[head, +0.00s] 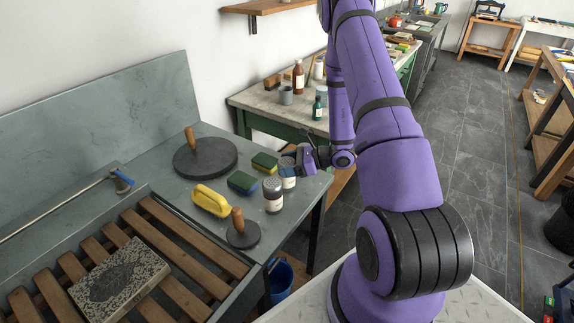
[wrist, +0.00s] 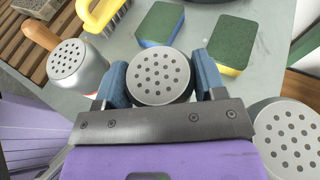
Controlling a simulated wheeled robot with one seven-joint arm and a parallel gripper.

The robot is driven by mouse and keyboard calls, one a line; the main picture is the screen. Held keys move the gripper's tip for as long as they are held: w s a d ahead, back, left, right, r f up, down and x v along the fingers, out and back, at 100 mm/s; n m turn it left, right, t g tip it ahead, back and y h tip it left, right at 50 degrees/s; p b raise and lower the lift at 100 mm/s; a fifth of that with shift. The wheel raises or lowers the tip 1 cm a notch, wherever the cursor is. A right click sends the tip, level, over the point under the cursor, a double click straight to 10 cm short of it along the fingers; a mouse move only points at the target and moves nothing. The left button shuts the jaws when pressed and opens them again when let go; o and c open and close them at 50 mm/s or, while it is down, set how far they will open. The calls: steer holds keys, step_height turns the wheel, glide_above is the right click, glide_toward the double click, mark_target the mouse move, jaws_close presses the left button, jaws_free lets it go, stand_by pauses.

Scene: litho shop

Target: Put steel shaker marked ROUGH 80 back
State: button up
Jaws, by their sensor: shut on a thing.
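My gripper (head: 290,163) is at the right end of the grey bench top. Its blue fingers (wrist: 160,83) are shut on a steel shaker with a perforated round lid (wrist: 160,75); this held shaker also shows in the head view (head: 289,183), partly covered by a finger. It looks upright, and I cannot tell whether its base touches the bench. A second steel shaker (head: 273,196) stands just left of it and shows in the wrist view (wrist: 80,66). A third perforated lid (wrist: 288,140) is at the lower right of the wrist view. No label is readable.
A green-and-blue sponge (head: 242,182), a green-and-yellow sponge (head: 265,162) and a yellow-handled brush (head: 211,200) lie close by. A small disc with a wooden handle (head: 243,236) and a large one (head: 205,157) stand on the bench. A slatted rack holds a stone (head: 119,281).

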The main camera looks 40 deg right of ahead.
steer(key=o, duration=0.7)
steer(key=shift+f, duration=0.15)
steer(key=shift+c, duration=0.2)
steer(key=shift+r, duration=0.2)
steer(key=v, duration=1.1)
steer(key=s+a+r+n+g+h, duration=0.15)
steer(key=a+r+n+g, duration=0.25)
steer(key=a+r+n, duration=0.45)
steer(key=s+a+r+n+g+y, duration=0.15)
steer(key=a+r+n+g, duration=0.35)
steer(key=r, duration=0.7)
steer(key=s+a+r+n+t+h, duration=0.2)
steer(key=s+a+r+n+h, duration=0.1)
steer(key=s+r+n+h, duration=0.2)
steer(key=s+a+r+n+t+h, duration=0.3)
steer(key=s+r+n+h, duration=0.3)
steer(key=s+r, duration=0.4)
steer(key=shift+s+a+r+n, duration=0.3)
steer(key=shift+s+a+n, duration=0.45)
steer(key=shift+s+a, duration=0.1)
